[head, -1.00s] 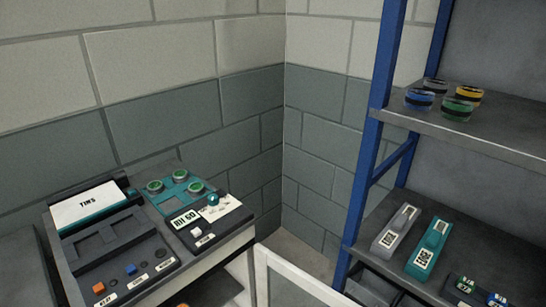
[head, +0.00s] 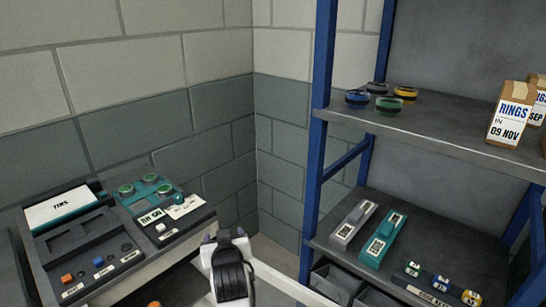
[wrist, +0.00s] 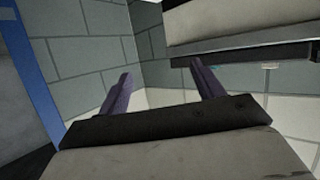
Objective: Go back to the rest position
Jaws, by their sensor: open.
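My gripper (head: 223,237) shows at the bottom middle of the head view, in front of the workbench's right end and left of the blue shelf rack. In the wrist view my gripper (wrist: 160,85) has its two purple fingers spread wide apart, with nothing between them. It points toward the block wall (wrist: 85,65) and a pale floor. No marked rest position shows in either view.
A bench (head: 120,284) with a control panel and a teal tray (head: 150,189) stands at left.

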